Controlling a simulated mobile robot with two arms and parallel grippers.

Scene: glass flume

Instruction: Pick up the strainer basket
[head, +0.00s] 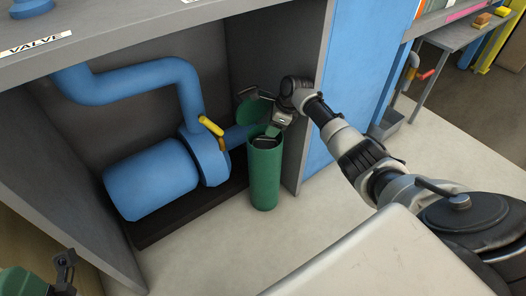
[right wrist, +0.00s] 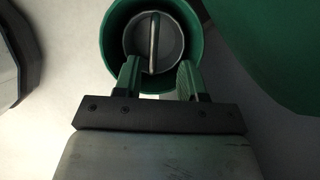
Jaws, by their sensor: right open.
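The strainer basket (right wrist: 137,40) sits inside a green upright cylinder (head: 264,180). It shows as a grey round cup with a thin upright bar handle (right wrist: 154,40) across its middle. My right gripper (head: 271,131) is over the cylinder's mouth, pointing down. In the right wrist view its two green fingers (right wrist: 158,76) are apart, with nothing held. The near end of the handle shows between the fingertips; I cannot tell how far below them it is. A dark part at the lower left edge (head: 65,272) looks like my left gripper, mostly cut off; its jaws cannot be read.
A green round lid (head: 249,108) stands open behind the cylinder. A blue pump (head: 152,180) with a yellow-handled lever (head: 211,126) is to the left. A grey panel (head: 306,95) stands close on the right, and a grey top overhangs. The floor in front is clear.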

